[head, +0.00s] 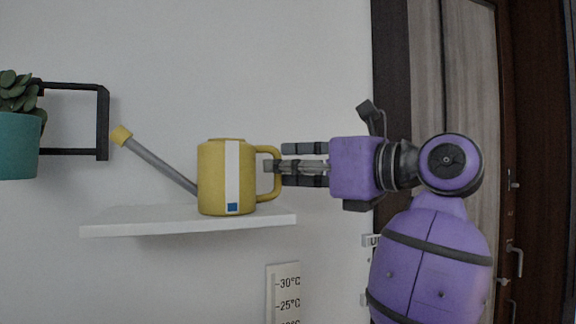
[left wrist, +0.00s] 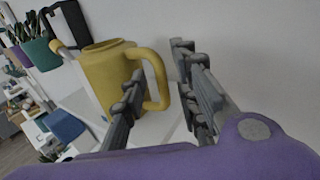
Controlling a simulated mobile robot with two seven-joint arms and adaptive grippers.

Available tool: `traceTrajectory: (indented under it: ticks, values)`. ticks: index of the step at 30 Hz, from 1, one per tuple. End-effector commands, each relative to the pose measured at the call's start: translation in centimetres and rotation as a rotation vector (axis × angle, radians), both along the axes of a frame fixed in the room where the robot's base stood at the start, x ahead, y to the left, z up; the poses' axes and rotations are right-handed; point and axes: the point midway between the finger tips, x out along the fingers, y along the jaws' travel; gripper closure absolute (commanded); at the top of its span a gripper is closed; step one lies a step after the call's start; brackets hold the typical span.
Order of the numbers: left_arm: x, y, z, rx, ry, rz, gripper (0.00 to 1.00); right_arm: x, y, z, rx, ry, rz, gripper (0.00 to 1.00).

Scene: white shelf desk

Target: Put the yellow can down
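The yellow can (head: 215,180) is a watering can with a white stripe, a blue square and a long grey spout with a yellow tip. It stands upright on the white shelf (head: 150,221), its handle (head: 276,185) to the right. My left gripper (head: 285,164) is level with the handle. In the left wrist view, the yellow can (left wrist: 105,75) is ahead and the fingers of my left gripper (left wrist: 160,95) are spread on both sides of its handle, with a visible gap to the right finger. My right gripper is in neither view.
A teal pot (head: 18,150) with a succulent and a black wall bracket (head: 103,125) are left of the spout. A temperature scale (head: 284,292) hangs below the shelf. A dark-framed door (head: 475,150) is at the right. The shelf's left part is bare.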

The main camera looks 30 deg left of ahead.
Motion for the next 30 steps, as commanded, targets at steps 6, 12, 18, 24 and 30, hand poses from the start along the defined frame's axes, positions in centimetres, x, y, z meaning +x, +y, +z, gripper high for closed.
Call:
traceTrajectory:
  ticks: [6, 12, 18, 24, 30]
  values:
    - [0.0, -0.8, 0.4, 0.0, 0.002, -0.003, 0.72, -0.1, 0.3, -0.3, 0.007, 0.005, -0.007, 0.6]
    - [-0.5, -4.8, 0.1, 0.0, 0.006, -0.005, 0.72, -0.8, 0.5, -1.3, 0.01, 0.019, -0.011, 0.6]
    - [-1.3, -8.9, 0.1, 0.0, 0.005, -0.004, 0.72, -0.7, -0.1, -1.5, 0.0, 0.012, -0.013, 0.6]
    - [-1.8, -11.3, 0.2, 0.0, 0.003, -0.001, 0.72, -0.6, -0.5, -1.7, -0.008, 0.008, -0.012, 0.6]
    - [-2.0, -11.9, 0.3, 0.0, 0.001, 0.0, 0.72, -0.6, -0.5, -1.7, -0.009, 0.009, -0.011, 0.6]
